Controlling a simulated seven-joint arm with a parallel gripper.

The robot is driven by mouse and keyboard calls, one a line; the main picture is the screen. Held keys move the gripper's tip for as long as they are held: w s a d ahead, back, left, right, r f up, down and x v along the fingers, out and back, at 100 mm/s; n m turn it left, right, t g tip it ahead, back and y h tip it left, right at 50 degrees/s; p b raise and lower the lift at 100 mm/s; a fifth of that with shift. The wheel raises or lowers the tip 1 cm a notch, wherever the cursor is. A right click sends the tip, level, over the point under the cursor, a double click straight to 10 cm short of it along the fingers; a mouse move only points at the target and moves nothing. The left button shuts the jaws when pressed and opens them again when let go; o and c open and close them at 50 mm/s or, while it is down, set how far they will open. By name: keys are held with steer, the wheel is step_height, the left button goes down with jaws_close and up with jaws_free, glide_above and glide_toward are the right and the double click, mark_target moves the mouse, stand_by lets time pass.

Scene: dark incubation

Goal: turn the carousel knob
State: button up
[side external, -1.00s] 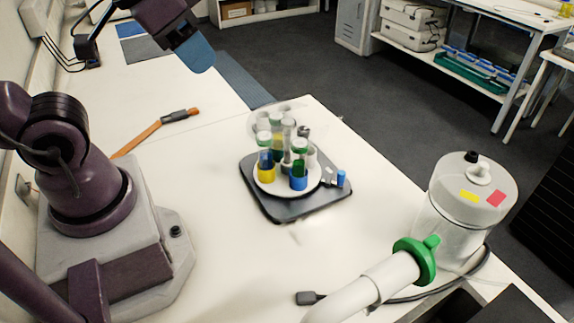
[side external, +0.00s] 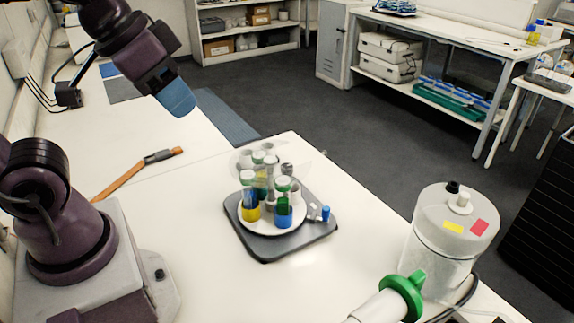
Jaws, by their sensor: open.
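The carousel (side external: 270,226) is a white round plate on a dark grey base (side external: 268,250), in the middle of the white table. Several capped tubes stand on it, among them one with yellow (side external: 250,210) and one with blue (side external: 284,213) at the bottom. A clear, see-through part shows around the tube tops. A small blue-ended piece (side external: 325,213) lies at the carousel's right edge. I cannot tell which part is the knob. My gripper (side external: 176,98), with blue fingers, is up and left of the carousel, well apart from it, open, with nothing visible in it.
An orange-and-grey tool (side external: 140,172) lies on the table at left. A lidded clear container (side external: 445,240) stands at right, with a green-ringed white tube (side external: 395,298) in front. The table around the carousel is mostly clear.

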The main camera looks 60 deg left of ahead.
steer(key=o, duration=0.3)
steer(key=shift+o, duration=0.3)
steer(key=shift+w+a+f+g, duration=0.25)
steer(key=shift+f+g, duration=0.05)
steer(key=shift+f, duration=0.25)
steer(key=shift+w+a+f+g, duration=0.2)
steer(key=shift+f+g, duration=0.1)
steer(key=shift+f, duration=0.2)
steer(key=m+g+h, duration=0.3)
steer(key=m+g, duration=0.4)
steer(key=m, duration=0.9)
glide_above(287, 165)
steer(key=w, duration=0.2)
step_height(287, 165, down, 19)
steer(key=w+a+r+m, duration=0.1)
steer(key=a+m, duration=0.2)
steer(key=m, duration=0.8)
steer(key=shift+g, duration=0.3)
steer(key=x, duration=1.2)
steer(key=shift+f, duration=0.15)
